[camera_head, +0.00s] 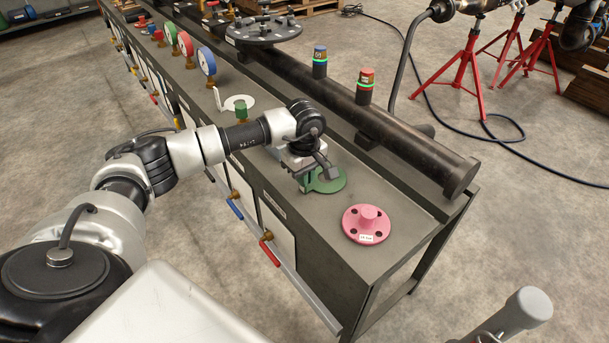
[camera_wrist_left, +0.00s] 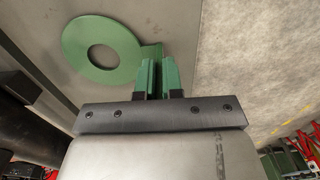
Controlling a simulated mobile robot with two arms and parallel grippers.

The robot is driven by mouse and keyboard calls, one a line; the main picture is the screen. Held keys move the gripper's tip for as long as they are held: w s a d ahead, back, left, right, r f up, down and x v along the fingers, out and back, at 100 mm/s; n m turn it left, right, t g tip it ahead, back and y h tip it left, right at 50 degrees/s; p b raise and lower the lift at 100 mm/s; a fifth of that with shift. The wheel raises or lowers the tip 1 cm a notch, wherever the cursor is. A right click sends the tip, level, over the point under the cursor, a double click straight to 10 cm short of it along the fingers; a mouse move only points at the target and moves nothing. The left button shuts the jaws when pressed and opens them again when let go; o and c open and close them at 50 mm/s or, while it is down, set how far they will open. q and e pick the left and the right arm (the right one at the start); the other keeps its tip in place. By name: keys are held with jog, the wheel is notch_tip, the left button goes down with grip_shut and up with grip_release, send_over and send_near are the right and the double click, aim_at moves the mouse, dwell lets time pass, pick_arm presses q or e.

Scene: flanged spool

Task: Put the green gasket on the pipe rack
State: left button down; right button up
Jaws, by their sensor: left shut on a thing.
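The green gasket (camera_head: 331,184) is a flat ring with a tab, at the bench's near end in the head view. It also shows in the left wrist view (camera_wrist_left: 128,50), with grey bench top visible through its hole. My left gripper (camera_head: 309,186) is shut on the gasket's tab, its two fingers (camera_wrist_left: 158,76) close together in the wrist view. The gasket lies flat at or just above the bench top; I cannot tell if it touches. A long dark pipe (camera_head: 415,158) runs along the bench's far side; I cannot tell which part is the pipe rack. My right gripper is not in view.
A pink flange (camera_head: 366,224) stands near the bench's end. Bare bench top (camera_head: 395,192) lies between flange and pipe.

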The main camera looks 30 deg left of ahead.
pick_arm(q)
jog(key=c, duration=1.2)
grip_release()
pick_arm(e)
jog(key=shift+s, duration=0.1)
pick_arm(q)
notch_tip(320, 180, up, 11)
jog(key=shift+f, duration=0.1)
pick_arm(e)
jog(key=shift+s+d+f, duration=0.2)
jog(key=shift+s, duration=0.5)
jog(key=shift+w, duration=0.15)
